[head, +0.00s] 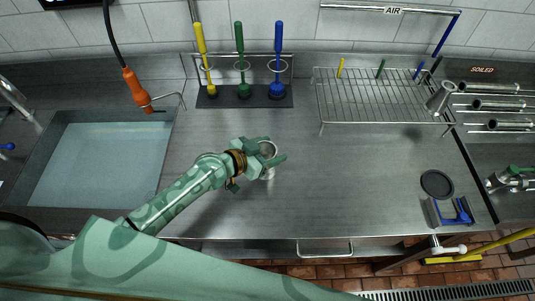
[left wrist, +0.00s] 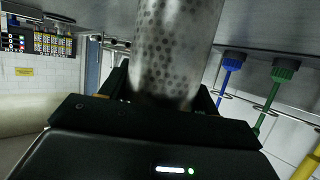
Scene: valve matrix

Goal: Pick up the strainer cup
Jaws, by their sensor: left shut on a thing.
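The strainer cup (left wrist: 175,50) is a grey metal cylinder with rows of small holes. In the left wrist view it stands between the two dark fingers of my left gripper (left wrist: 165,103), which is shut on it. The cup is over the middle of the steel counter. I cannot tell whether its base touches the counter. My right gripper is not in view.
A water-filled sink (head: 100,160) lies left. Yellow, green and blue brushes (head: 240,60) hang at the back. A wire rack (head: 375,95) stands back right with a tilted metal piece (head: 440,98) at its edge. A black disc (head: 437,183) lies right. The counter's centre right is clear.

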